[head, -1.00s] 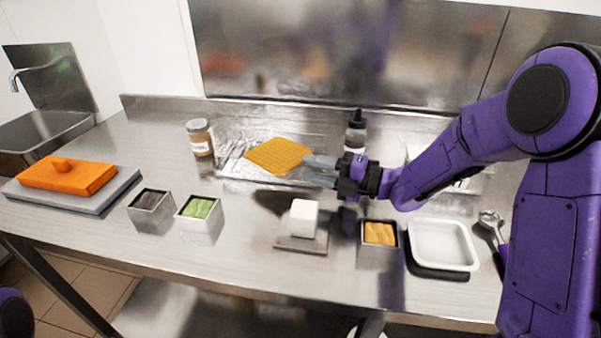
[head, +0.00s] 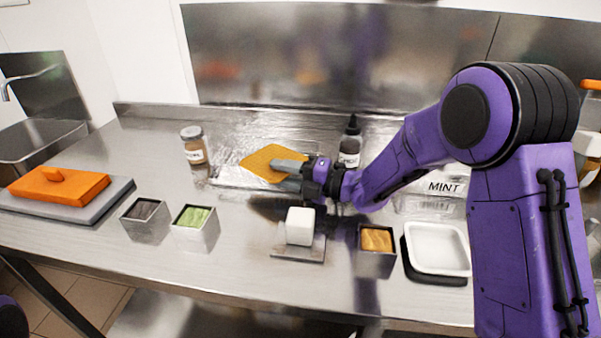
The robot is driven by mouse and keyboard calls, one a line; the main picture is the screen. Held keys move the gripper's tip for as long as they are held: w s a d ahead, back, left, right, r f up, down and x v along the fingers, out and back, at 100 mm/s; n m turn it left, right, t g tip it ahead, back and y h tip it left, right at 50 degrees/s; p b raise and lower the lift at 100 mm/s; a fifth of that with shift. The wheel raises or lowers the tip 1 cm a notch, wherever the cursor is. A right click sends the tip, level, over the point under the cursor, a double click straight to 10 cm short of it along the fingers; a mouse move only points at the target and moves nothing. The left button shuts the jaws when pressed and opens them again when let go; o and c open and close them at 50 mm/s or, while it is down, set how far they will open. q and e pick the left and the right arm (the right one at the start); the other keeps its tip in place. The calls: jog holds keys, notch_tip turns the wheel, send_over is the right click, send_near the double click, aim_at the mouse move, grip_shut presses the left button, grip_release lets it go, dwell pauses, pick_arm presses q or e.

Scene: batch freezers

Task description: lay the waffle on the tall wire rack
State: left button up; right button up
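The waffle (head: 258,160) is a flat golden-orange piece with its corners pointing outward. It lies over a shiny metallic rack or tray (head: 228,180) at the back middle of the counter; I cannot tell whether this is the tall wire rack. My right gripper (head: 287,175) reaches in from the right at the waffle's right edge. Its grey fingers look apart, one over the waffle's right part and one lower in front. I cannot tell whether they touch it. The arm hides some of the rack. My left gripper is not in view.
A labelled jar (head: 194,145) stands left of the waffle, a dark-capped bottle (head: 350,143) right. In front are small bins (head: 195,228), a white block (head: 300,226) on a plate and a white tray (head: 438,248).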

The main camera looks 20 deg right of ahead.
jog(key=shift+w+a, duration=0.4)
grip_shut()
